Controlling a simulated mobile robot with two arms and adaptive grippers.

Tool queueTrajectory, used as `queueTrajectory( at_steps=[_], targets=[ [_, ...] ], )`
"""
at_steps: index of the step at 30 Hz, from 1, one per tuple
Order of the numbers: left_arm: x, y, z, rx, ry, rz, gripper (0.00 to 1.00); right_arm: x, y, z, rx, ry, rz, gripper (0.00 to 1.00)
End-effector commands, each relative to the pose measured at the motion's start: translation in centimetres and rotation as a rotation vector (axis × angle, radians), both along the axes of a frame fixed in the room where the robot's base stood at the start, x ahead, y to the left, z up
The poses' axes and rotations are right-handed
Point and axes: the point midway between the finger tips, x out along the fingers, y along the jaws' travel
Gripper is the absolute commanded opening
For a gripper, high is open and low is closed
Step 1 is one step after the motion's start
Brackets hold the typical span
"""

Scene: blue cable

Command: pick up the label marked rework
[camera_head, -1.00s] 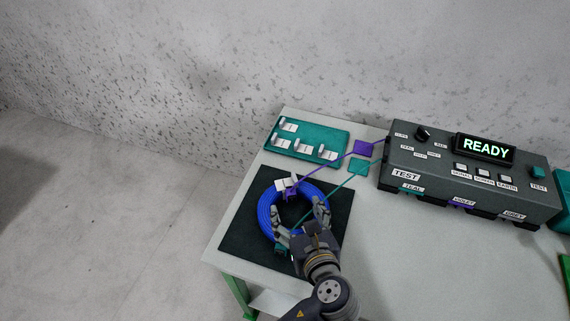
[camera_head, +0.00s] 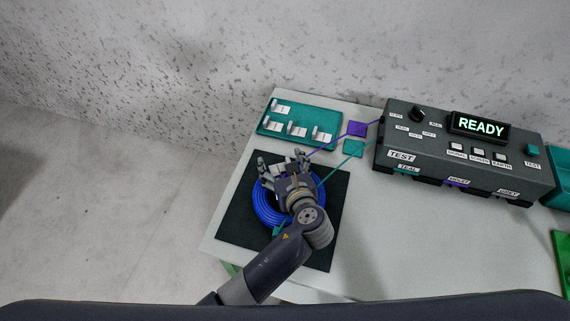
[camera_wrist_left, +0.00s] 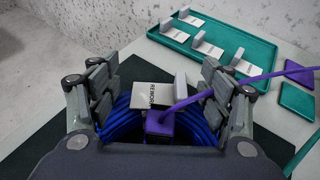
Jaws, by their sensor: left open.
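The white label marked REWORK (camera_wrist_left: 155,97) shows in the left wrist view, with its black text and an upright tab at its right. It is at the far side of the blue cable coil (camera_wrist_left: 198,122), next to a purple clip (camera_wrist_left: 160,126). My left gripper (camera_wrist_left: 160,88) is open, with a finger on either side of the label and nothing held. My right gripper is not in view.
A teal tray (camera_head: 268,127) with several white labels stands beyond the dark mat (camera_head: 236,226). Purple (camera_head: 357,129) and teal (camera_head: 353,148) squares with leads lie beside it. The grey test box (camera_head: 440,155) reading READY is at right.

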Motion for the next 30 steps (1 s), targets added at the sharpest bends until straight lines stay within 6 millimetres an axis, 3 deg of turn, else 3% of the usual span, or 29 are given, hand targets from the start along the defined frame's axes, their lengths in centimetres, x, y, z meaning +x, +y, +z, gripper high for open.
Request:
queueTrajectory(
  at_steps=[10,12,19,30],
  targets=[
    [0.77,0.45,-0.73,0.003,0.007,0.003,0.72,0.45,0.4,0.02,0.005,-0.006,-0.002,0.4],
    [0.75,0.45,-0.77,0.003,0.008,0.003,0.61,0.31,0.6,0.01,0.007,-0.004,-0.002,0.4],
    [0.68,0.53,-0.91,0.004,0.012,0.005,0.39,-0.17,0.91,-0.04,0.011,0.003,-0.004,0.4],
    [0.55,0.52,-1.14,0.005,0.016,0.005,0.37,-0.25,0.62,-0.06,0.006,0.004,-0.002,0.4]
  ],
)
